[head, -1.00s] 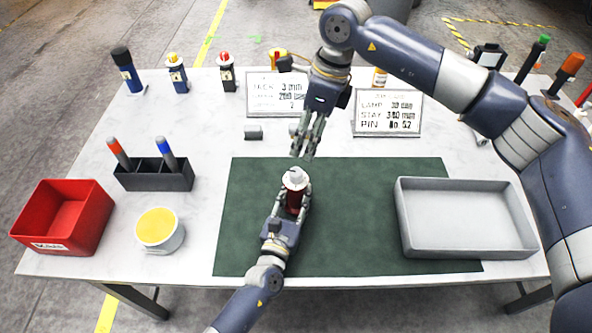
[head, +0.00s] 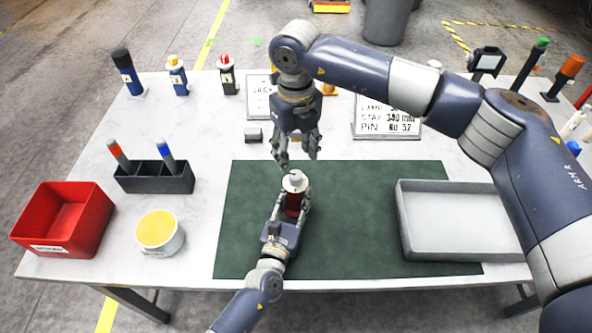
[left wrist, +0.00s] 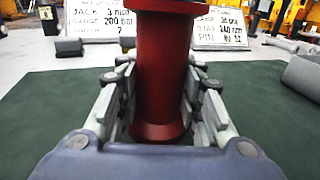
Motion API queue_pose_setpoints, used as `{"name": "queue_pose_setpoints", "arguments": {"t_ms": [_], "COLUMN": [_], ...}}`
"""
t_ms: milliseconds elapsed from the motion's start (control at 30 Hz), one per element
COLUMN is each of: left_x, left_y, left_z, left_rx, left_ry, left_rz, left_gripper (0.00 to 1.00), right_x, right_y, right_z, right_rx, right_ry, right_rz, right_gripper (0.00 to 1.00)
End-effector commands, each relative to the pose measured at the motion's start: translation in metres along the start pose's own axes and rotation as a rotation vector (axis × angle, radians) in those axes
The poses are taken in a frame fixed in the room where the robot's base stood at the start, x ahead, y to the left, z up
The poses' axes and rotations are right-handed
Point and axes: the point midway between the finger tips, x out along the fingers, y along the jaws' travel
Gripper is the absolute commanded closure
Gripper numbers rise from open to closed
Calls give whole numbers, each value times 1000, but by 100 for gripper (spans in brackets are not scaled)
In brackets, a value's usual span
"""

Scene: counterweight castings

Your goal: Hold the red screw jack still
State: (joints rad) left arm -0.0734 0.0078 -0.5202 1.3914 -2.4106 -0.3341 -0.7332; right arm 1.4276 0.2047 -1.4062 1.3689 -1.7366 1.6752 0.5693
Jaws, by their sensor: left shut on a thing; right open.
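The red screw jack (head: 293,204) stands upright on the dark green mat (head: 360,230), with a pale round cap (head: 295,181) on top. My left gripper (head: 290,211) is shut around its body from the front. In the left wrist view the jack's red body (left wrist: 163,75) sits between the two fingers, its flared foot low down and its top out of frame. My right gripper (head: 296,150) is open and empty, pointing down just above and behind the cap, apart from it as far as I can tell.
A grey tray (head: 400,225) lies on the mat's right. On the left are a red bin (head: 103,222), a yellow-topped tub (head: 181,238) and a dark marker holder (head: 155,182). Several bottles and two sign boards (head: 362,130) stand behind. My right arm covers part of the boards.

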Motion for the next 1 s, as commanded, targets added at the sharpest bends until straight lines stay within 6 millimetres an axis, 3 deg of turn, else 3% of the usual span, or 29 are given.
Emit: {"name": "queue_pose_setpoints", "arguments": {"t_ms": [100, 300, 500, 767, 967, 1000], "left_x": [0, 0, 0, 1, 1, 1], "left_y": [0, 0, 0, 0, 0, 0], "left_z": [1, 1, 1, 2, 2, 2], "left_rx": [0, 0, 0, 0, 0, 0], "left_ry": [-2, -3, -3, -3, -3, -3], "left_rz": [1, 1, 1, 1, 1, 1], "left_gripper": [100, 100, 100, 100, 100, 100], "right_x": [26, 56, 68, 69, 69, 69], "right_y": [0, 0, 0, 0, 0, 0], "right_z": [-1, 0, 0, 0, 0, 0], "right_rx": [0, -1, -1, -1, -1, -1], "right_ry": [3, 1, -1, -1, -1, -1], "right_rz": [2, 2, 0, 1, 1, 0], "right_gripper": [53, 53, 53, 53, 96, 97]}}
